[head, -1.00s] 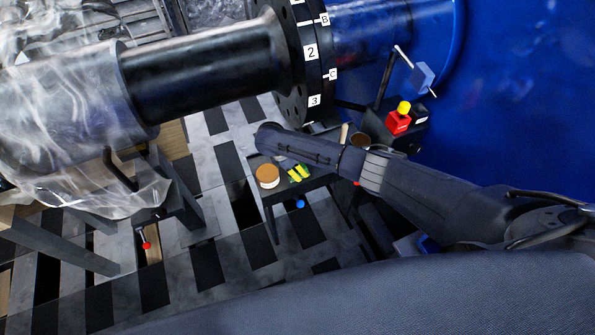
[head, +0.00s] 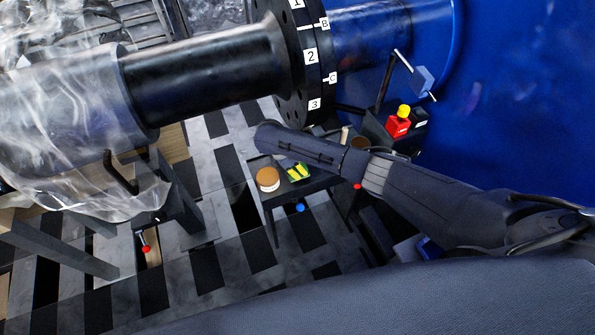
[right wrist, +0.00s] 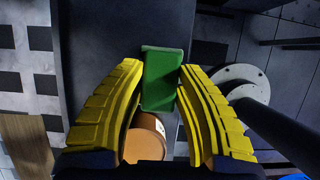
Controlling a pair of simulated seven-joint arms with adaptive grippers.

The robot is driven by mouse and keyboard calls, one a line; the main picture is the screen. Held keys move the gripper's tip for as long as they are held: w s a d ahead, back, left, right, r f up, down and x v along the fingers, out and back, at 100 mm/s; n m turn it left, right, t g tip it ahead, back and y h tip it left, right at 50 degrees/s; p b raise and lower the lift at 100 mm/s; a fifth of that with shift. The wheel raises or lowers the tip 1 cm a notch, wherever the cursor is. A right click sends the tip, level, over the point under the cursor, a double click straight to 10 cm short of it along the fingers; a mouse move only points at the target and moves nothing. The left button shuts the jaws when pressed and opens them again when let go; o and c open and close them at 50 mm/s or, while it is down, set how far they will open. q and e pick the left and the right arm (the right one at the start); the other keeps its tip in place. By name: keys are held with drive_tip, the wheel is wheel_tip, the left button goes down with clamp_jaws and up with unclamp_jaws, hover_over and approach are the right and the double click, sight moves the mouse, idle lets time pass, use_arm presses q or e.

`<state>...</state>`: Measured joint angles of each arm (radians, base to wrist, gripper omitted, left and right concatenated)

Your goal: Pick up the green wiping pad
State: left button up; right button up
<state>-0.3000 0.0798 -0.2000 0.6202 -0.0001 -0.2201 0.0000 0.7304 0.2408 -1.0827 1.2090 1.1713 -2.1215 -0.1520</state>
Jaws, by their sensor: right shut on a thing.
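The green wiping pad (right wrist: 163,82) is a flat green block, seen between my right gripper's yellow fingers in the right wrist view. In the head view a little of its green (head: 291,176) shows around the fingers, over the small dark table (head: 312,186). My right gripper (head: 298,170) reaches down from the right and is shut on the pad; its two fingers flank the pad in the right wrist view (right wrist: 161,70). I cannot tell whether the pad touches the tabletop. My left gripper is not in view.
A round can with an orange-brown top (head: 267,178) stands close beside the pad on the table. A brown cup (head: 360,142) is behind my right arm. A large black shaft (head: 210,70) spans above.

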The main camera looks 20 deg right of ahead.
drive_tip(key=s+d+r, duration=0.1)
drive_tip(key=s+d, duration=0.1)
drive_tip(key=s, duration=1.6)
drive_tip(key=o, duration=0.6)
drive_tip(key=shift+w, duration=0.1)
drive_tip(key=c, duration=0.5)
